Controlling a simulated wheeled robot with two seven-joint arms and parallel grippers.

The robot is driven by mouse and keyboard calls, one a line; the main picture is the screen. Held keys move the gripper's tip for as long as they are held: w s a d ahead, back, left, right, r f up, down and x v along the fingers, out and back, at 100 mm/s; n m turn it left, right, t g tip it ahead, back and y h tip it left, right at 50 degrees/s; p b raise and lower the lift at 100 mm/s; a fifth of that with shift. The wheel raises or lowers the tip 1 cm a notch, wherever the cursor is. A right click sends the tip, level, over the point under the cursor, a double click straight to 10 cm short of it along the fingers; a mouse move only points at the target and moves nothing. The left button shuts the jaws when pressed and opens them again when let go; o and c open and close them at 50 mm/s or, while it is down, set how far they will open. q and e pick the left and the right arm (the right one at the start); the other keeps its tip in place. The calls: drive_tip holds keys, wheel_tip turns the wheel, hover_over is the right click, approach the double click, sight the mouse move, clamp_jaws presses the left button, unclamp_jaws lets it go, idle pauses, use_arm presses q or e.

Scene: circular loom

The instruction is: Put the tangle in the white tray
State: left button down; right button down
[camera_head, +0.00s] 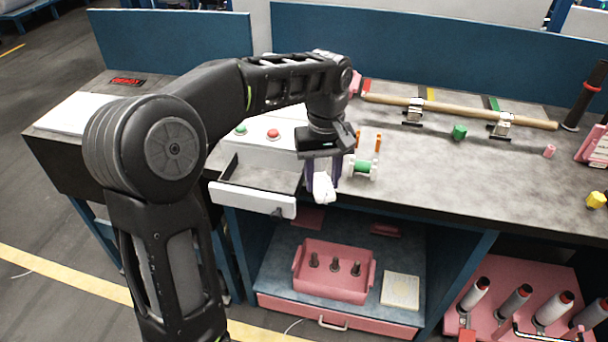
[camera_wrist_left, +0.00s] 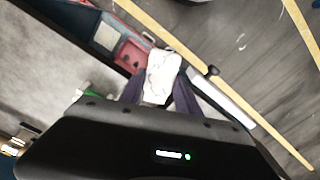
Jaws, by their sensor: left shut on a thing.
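My left gripper (camera_head: 322,184) is shut on a white crumpled bundle, the tangle (camera_head: 323,188), which shows below its purple fingers. In the left wrist view the tangle (camera_wrist_left: 162,76) sits between the two dark purple fingers. In the head view it hangs near the bench's front edge, just right of an open drawer (camera_head: 253,200) with a white front. A flat white thing (camera_head: 72,117), perhaps the white tray, lies at the bench's left end, partly hidden by my left arm. My right gripper is not in view.
A white box with a green button (camera_head: 240,130) and a red button (camera_head: 273,133) stands behind the drawer. A green spool (camera_head: 362,167) is close right of the gripper. A wooden rod (camera_head: 460,111) lies in clamps behind. A pink bin (camera_head: 333,272) is on the shelf below.

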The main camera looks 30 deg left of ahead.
use_arm(q)
drive_tip(key=w+d+f+m, duration=0.4)
drive_tip(key=d+f+m, duration=0.4)
drive_tip(key=d+f, duration=0.1)
drive_tip(key=shift+d+f+m, duration=0.2)
drive_tip(key=shift+d+m, duration=0.05)
drive_tip(key=shift+m, duration=0.15)
